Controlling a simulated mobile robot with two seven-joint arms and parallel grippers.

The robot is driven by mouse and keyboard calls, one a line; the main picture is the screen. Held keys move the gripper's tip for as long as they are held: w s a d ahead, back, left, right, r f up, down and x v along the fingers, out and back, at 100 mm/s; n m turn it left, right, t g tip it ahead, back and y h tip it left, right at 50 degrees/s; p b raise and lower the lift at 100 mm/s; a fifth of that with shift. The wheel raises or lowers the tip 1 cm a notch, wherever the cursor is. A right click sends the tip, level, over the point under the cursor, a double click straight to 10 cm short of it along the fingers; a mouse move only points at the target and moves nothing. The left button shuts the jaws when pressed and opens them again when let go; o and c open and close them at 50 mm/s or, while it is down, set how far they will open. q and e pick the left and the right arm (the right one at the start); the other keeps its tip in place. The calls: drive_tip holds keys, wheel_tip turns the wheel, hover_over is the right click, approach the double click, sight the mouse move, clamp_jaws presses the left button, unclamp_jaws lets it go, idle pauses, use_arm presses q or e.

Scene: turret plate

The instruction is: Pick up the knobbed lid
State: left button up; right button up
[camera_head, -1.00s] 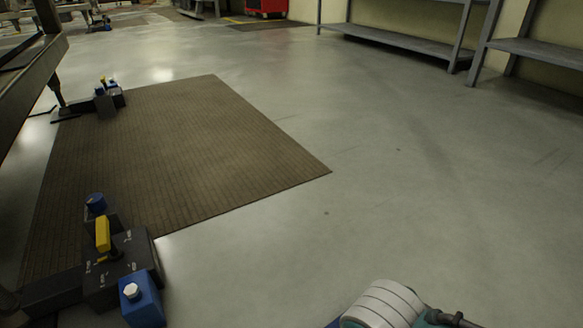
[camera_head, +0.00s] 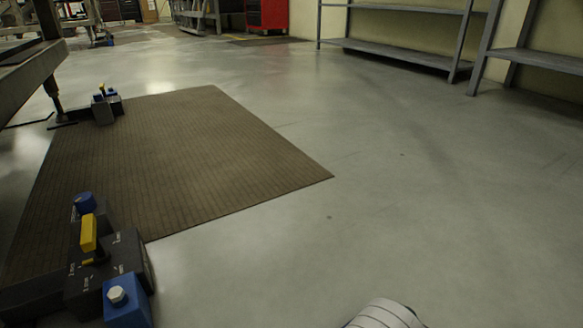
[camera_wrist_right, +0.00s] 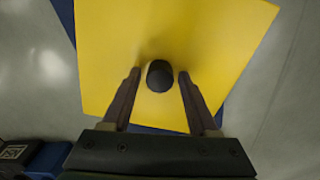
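In the right wrist view, a dark round knob (camera_wrist_right: 160,76) stands on a flat yellow plate (camera_wrist_right: 215,60), which I take to be the knobbed lid. My right gripper (camera_wrist_right: 159,75) is open, with one finger on each side of the knob. A narrow gap shows between the knob and each fingertip. Blue parts show under the edges of the yellow plate. The lid is not visible in the head view. My left gripper is in neither view.
A dark box with a yellow lever (camera_head: 88,233) and a blue block (camera_head: 127,303) stands at the lower left. A brown mat (camera_head: 190,150) lies on the floor. Grey shelves (camera_head: 400,55) and a red cabinet (camera_head: 267,14) stand at the back. The middle floor is clear.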

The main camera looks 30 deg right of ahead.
clamp_jaws()
drive_tip(key=shift+r, duration=0.1)
idle(0.6)
drive_tip(key=shift+r+p, duration=0.25)
drive_tip(key=shift+p, duration=0.1)
drive_tip(key=w+a+r+m+p, duration=0.1)
drive_tip(key=w+r+m+p, duration=0.3)
drive_tip(key=r+p, duration=1.85)
drive_tip(key=w+a+r+m+p, duration=0.15)
drive_tip(key=w+r+p, duration=0.45)
drive_tip(key=r+p, duration=1.7)
drive_tip(key=w+a+r+m+p, duration=0.1)
drive_tip(key=w+r+m+p, duration=0.6)
drive_tip(key=r, duration=2.9)
drive_tip(key=s+d+r+m+p, duration=0.1)
drive_tip(key=s+r+p, duration=0.3)
drive_tip(key=r+p, duration=1.6)
drive_tip(key=s+d+r+m+p, duration=0.1)
drive_tip(key=s+r+p, duration=0.4)
drive_tip(key=r+p, duration=1.6)
drive_tip(key=s+d+r+m+p, duration=0.1)
drive_tip(key=s+d+r+p, duration=0.2)
drive_tip(key=r+p, duration=1.7)
wheel_tip(320, 180, up, 9)
drive_tip(key=shift+s+d+f+m+p, duration=0.15)
drive_tip(key=shift+s+d+m+p, duration=0.2)
drive_tip(key=shift+s, duration=0.5)
